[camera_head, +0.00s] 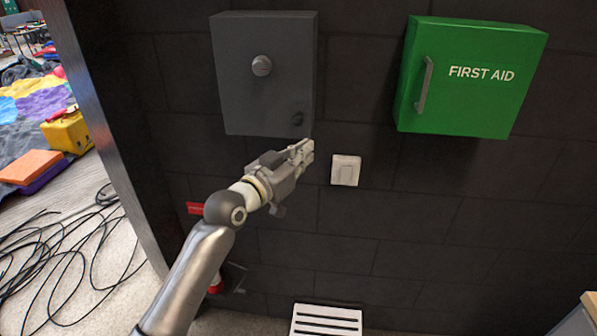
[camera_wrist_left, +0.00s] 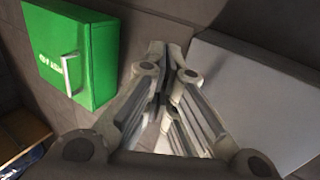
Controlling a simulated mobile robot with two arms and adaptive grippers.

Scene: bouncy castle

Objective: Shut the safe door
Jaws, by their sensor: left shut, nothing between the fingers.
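In the left wrist view the shut fingers (camera_wrist_left: 168,62) lie beside a large grey panel (camera_wrist_left: 255,90), apparently the safe. My right gripper is not in view.
A green first aid box (camera_head: 455,80) hangs to the right of the safe. A white light switch (camera_head: 345,170) is just right of my left gripper. A white vent (camera_head: 326,320) is low on the wall. Black cables (camera_head: 65,255) lie on the floor at left, past a wall edge.

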